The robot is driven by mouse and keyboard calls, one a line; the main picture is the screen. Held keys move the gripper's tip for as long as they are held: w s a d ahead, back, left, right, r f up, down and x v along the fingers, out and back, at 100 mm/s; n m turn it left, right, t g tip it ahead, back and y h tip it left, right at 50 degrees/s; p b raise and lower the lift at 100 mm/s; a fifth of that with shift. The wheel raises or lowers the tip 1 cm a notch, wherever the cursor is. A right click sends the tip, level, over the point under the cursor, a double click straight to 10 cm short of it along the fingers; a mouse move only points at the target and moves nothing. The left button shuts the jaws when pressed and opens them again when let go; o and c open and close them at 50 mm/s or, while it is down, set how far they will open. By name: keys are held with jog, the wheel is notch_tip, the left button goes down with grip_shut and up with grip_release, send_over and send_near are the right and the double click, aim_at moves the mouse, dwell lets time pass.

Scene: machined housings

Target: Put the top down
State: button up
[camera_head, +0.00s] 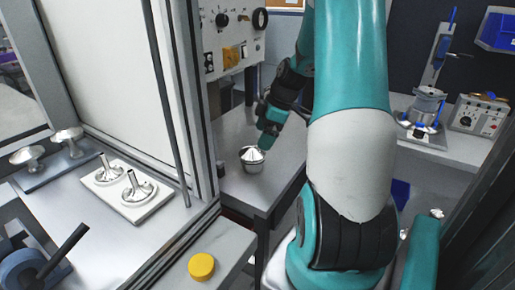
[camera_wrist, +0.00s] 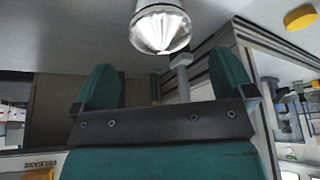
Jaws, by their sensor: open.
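A shiny silver part with a cone-shaped upper end (camera_head: 252,157) stands upright on the grey bench just below and left of my gripper (camera_head: 268,143). It looks like a top seated on a round body, but I cannot tell whether it is one piece or two. In the wrist view the silver part (camera_wrist: 160,29) lies beyond the open fingers of my gripper (camera_wrist: 166,72), apart from them. Nothing is between the fingers.
Left, inside a framed enclosure, a white plate (camera_head: 151,203) holds two silver stemmed parts; a dark tray (camera_head: 29,183) holds mushroom-shaped ones. A yellow button (camera_head: 202,266) sits in front. A control panel (camera_head: 225,62) stands behind the bench. Bench space right of the silver part is clear.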

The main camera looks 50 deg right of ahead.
jog(key=shift+v, duration=2.35)
